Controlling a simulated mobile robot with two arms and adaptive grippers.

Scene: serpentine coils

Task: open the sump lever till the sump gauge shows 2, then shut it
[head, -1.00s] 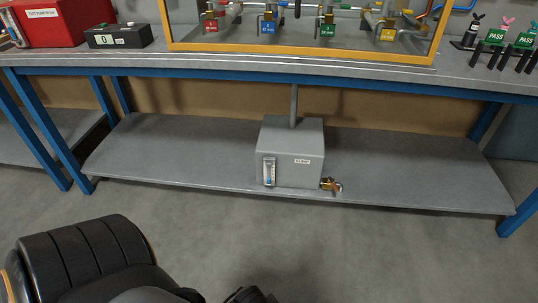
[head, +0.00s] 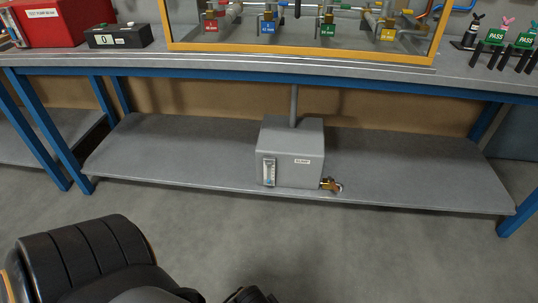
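The grey sump box (head: 291,150) stands on the lower shelf, with a white label on its front. Its gauge (head: 269,172) is a narrow upright tube on the left of the front face, with blue low in it. The scale is too small to read. A small brass valve with its lever (head: 331,185) sticks out at the lower right of the box, near the shelf's front edge. The lever's exact position is too small to tell. Neither gripper's fingers show. Black parts of my own arm fill the lower left and bottom edge, well apart from the box.
The lower shelf (head: 415,180) is clear on both sides of the box. The workbench (head: 300,66) overhangs it, and a grey pipe (head: 294,103) runs up from the box. Blue legs (head: 37,135) stand at the ends. The floor (head: 380,255) in front is open.

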